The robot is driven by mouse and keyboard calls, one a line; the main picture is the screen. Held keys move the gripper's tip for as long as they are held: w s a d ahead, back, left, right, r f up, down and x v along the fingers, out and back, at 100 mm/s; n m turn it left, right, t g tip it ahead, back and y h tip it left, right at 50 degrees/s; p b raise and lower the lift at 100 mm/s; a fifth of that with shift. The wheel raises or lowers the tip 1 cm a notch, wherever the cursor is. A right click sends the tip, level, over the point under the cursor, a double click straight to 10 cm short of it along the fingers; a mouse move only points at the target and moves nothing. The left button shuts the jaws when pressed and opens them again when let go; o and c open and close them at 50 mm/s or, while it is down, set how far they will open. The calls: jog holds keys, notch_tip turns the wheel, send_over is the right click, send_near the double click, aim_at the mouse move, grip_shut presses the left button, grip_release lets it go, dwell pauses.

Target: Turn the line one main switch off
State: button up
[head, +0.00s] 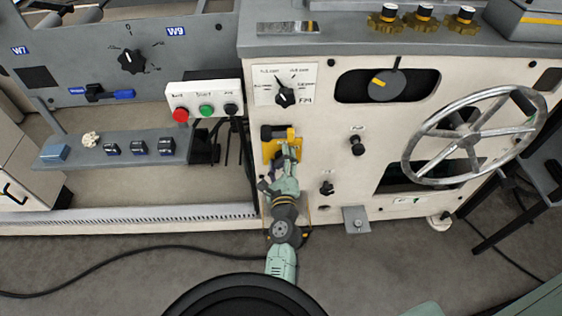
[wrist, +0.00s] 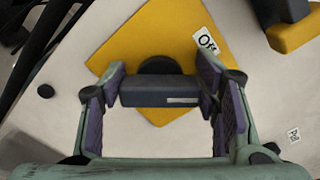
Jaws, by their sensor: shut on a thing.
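The main switch has a yellow plate (wrist: 130,42) and a dark bar handle (wrist: 160,91) with a pale line near its right end. A partly covered label that reads "OF" sits on the plate's upper right in the wrist view. My gripper (wrist: 162,86) is shut on the handle, with one finger pad at each end of the bar. In the head view my gripper (head: 285,153) is at the yellow plate (head: 270,150) on the cream panel and hides the handle. The bar lies at an angle to the plate's edges in the wrist view.
A yellow and dark block (wrist: 296,28) juts out close to the plate. In the head view a rotary selector (head: 284,97) is above, a button box (head: 204,102) to the left, and a black knob (head: 357,147) and handwheel (head: 473,137) to the right.

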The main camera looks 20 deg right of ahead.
jog(key=n+b, duration=0.1)
jog(key=n, duration=0.3)
jog(key=shift+w+a+f, duration=0.1)
jog(key=shift+f, duration=0.05)
jog(key=shift+n+b, duration=0.75)
jog(key=shift+n, duration=1.05)
jog(key=o, duration=1.2)
jog(key=shift+f, duration=0.15)
jog(key=shift+c, duration=0.2)
